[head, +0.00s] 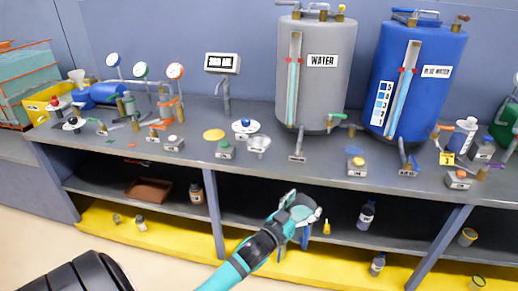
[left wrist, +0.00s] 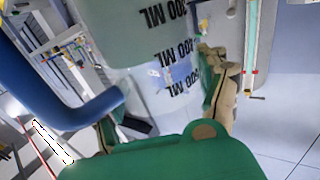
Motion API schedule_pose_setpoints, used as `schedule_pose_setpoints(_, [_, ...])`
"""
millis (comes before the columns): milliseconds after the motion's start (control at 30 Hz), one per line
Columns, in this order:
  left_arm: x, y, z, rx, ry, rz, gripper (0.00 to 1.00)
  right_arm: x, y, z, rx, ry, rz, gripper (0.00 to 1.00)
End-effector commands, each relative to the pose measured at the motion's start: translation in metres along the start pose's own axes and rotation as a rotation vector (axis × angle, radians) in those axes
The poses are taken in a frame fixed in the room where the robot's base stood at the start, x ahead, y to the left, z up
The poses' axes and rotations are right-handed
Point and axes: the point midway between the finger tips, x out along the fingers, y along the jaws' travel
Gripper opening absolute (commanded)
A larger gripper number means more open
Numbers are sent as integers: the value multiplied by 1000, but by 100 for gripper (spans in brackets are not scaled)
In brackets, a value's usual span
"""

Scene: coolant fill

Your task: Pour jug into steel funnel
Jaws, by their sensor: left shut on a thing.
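The steel funnel (head: 258,143) is a small silver cone on the bench top, just right of the white dish with a blue knob. My left gripper (head: 297,208) is in front of the bench, below and right of the funnel in the head view. It is shut on the jug (head: 303,213), which is largely hidden by the fingers there. In the left wrist view the jug (left wrist: 160,45) is a clear, pale body with black ML markings and a blue handle (left wrist: 65,95), between the tan finger pads. I cannot tell its fill. My right gripper is not in view.
A grey WATER tank (head: 318,85) and a blue tank (head: 415,85) stand behind and right of the funnel. The bench front edge lies between the gripper and the funnel. Bottles stand on lower shelves.

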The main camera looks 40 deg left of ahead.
Motion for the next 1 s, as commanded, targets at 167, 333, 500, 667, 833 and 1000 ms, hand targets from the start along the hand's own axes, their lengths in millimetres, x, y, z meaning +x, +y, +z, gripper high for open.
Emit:
schedule_pose_setpoints(167, [51, -70, -6, 5, 11, -77, 16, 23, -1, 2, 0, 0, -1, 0])
schedule_pose_setpoints(333, [83, -133, -25, 4, 11, -159, 16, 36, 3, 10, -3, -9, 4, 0])
schedule_pose_setpoints(500, [100, -180, -44, 1, 9, -222, 16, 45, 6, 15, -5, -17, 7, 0])
schedule_pose_setpoints(667, [105, -202, -54, 1, 7, -253, 16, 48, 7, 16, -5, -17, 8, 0])
schedule_pose_setpoints(833, [106, -207, -57, 0, 6, -260, 16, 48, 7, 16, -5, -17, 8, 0])
schedule_pose_setpoints(1000, [106, -207, -58, 0, 6, -260, 16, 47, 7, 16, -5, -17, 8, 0])
